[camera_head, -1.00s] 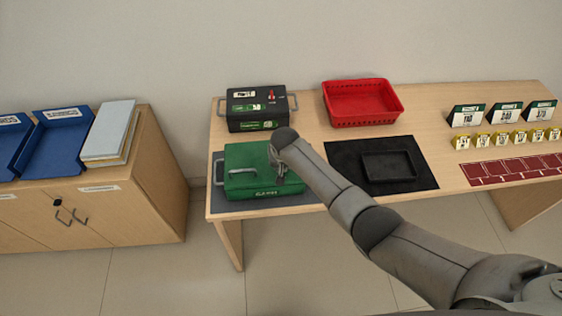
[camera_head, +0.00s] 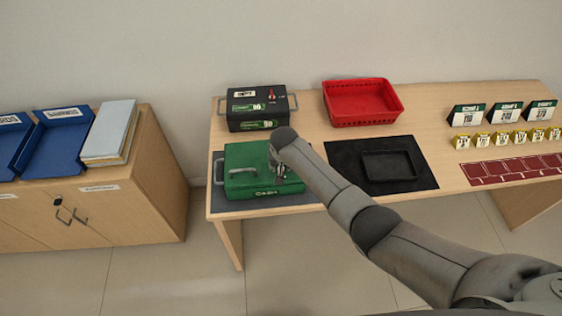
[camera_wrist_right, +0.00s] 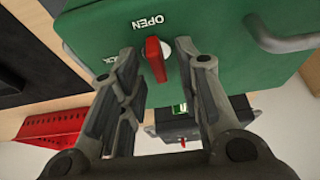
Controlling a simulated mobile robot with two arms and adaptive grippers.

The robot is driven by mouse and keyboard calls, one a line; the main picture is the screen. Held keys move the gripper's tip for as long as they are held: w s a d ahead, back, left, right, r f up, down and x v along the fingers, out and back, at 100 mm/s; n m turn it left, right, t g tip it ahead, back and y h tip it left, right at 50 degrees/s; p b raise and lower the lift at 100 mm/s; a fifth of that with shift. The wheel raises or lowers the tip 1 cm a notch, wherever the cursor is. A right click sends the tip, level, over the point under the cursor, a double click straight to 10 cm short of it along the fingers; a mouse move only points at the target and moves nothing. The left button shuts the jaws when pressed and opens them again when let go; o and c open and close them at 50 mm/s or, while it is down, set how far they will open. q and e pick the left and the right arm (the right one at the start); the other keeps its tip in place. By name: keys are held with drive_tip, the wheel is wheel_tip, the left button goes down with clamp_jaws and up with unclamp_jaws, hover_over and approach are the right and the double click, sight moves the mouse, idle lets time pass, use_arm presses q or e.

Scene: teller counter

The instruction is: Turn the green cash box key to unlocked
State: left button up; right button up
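The green cash box (camera_head: 245,163) stands on a grey mat at the left front of the table. In the right wrist view its face (camera_wrist_right: 215,20) fills the top, with the red key (camera_wrist_right: 155,60) on a silver disc. The key's long side runs roughly up and down in that view, near the white OPEN label (camera_wrist_right: 148,22). A second label at left is partly hidden by a finger. My right gripper (camera_wrist_right: 157,55) is open, one finger on each side of the key, with gaps visible. In the head view the gripper (camera_head: 282,170) is over the box's right part. My left gripper is out of view.
A black cash box (camera_head: 257,108) with its own red key stands behind. A red basket (camera_head: 362,121) and a black tray (camera_head: 388,165) on a dark mat are to the right. The green box's side handle (camera_wrist_right: 270,38) sticks out near my right finger.

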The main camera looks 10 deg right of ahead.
drive_tip(key=v, duration=1.2)
idle(0.6)
